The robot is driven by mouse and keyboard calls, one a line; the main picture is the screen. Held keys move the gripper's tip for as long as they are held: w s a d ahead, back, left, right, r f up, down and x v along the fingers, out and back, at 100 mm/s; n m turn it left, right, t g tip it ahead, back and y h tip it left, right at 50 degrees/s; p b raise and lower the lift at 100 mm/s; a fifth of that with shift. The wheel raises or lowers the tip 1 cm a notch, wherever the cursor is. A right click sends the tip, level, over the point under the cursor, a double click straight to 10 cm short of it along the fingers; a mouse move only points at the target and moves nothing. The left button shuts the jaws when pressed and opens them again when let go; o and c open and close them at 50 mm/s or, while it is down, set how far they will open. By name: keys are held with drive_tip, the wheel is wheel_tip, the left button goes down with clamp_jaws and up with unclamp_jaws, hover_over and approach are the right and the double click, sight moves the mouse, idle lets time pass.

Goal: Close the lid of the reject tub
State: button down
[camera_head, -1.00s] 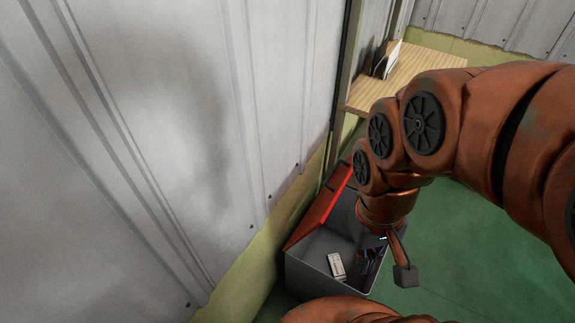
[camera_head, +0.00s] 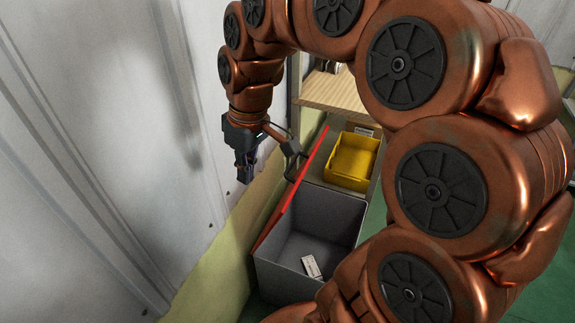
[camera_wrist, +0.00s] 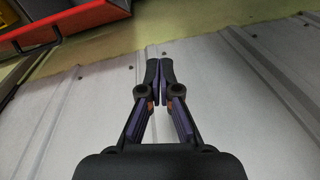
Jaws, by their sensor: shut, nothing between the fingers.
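The reject tub (camera_head: 285,279) is a grey open box on the floor by the wall, with a small white item (camera_head: 311,266) inside. Its red lid (camera_head: 303,172) stands raised along the wall side, tilted toward the wall. The lid's red edge also shows at the upper left of the wrist view (camera_wrist: 45,33). My gripper (camera_head: 244,176) is in the gap between the lid and the wall, on the lid's back side, pointing down. In the wrist view its fingertips (camera_wrist: 160,64) are together and empty, apart from the lid.
A yellow bin (camera_head: 352,160) stands on a surface just beyond the tub. A wooden shelf (camera_head: 335,93) is behind it. The corrugated metal wall (camera_head: 110,150) is close to my gripper on the left. Green floor shows at the right.

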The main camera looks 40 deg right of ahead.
drive_tip(key=w+d+f+n+t+b, duration=0.15)
drive_tip(key=w+d+f+b, duration=0.25)
drive_tip(key=w+d, duration=0.55)
drive_tip(key=w+d+f+t+b, duration=0.2)
drive_tip(key=w+d+f+b, duration=0.3)
drive_tip(key=d, duration=0.8)
wheel_tip(320, 180, down, 11)
drive_tip(key=w+p, duration=0.1)
drive_tip(key=shift+s+g, duration=0.1)
drive_tip(key=shift+g, duration=0.15)
